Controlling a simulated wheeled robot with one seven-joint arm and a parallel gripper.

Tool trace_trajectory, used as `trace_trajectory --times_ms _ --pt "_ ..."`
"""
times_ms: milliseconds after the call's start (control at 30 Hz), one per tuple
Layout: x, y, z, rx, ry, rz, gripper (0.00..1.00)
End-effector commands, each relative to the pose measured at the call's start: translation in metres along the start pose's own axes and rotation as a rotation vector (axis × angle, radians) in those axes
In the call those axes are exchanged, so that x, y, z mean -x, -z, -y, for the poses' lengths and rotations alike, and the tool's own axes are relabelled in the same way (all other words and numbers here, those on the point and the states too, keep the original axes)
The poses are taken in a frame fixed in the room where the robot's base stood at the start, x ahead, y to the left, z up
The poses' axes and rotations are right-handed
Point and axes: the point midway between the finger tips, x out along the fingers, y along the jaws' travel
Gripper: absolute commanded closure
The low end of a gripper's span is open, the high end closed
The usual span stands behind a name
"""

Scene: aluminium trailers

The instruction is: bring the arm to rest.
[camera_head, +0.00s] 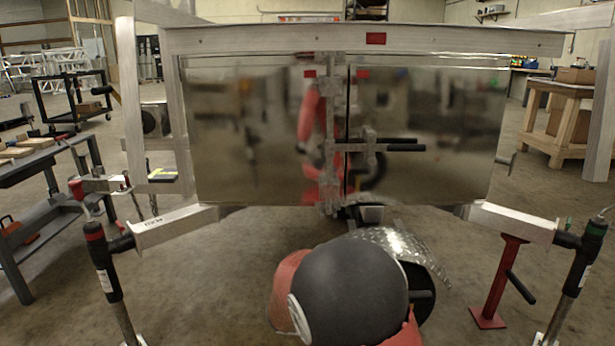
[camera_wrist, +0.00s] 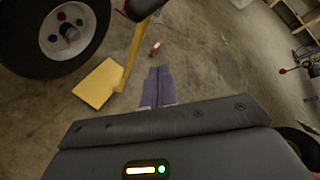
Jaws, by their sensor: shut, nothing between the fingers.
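My gripper (camera_wrist: 158,75) shows in the wrist view, pointing away from the camera over the concrete floor. Its two purple-grey fingers lie side by side, shut, with nothing between them. In the head view, my arm, with a large dark rounded joint and red parts, shows low in the middle. My gripper cannot be made out there.
The trailer's shiny doors (camera_head: 260,130) stand close ahead, with black handles at the middle. A red stand (camera_head: 497,280) is at right; a grey workbench (camera_head: 50,195) is at left. The wrist view shows a tyre (camera_wrist: 58,35) and a yellow pad (camera_wrist: 98,84).

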Motion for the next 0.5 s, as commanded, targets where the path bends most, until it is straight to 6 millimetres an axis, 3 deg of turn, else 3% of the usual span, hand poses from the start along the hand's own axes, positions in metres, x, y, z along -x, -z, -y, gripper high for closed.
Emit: trace_trajectory --times_ms 33,200,500 --pt "0.000 -0.003 0.026 -0.158 -0.016 -0.087 1.00" --pt "0.007 0.008 0.093 -0.701 -0.030 -0.373 1.00" --pt "0.049 0.033 0.182 -1.638 0.042 -0.845 1.00"
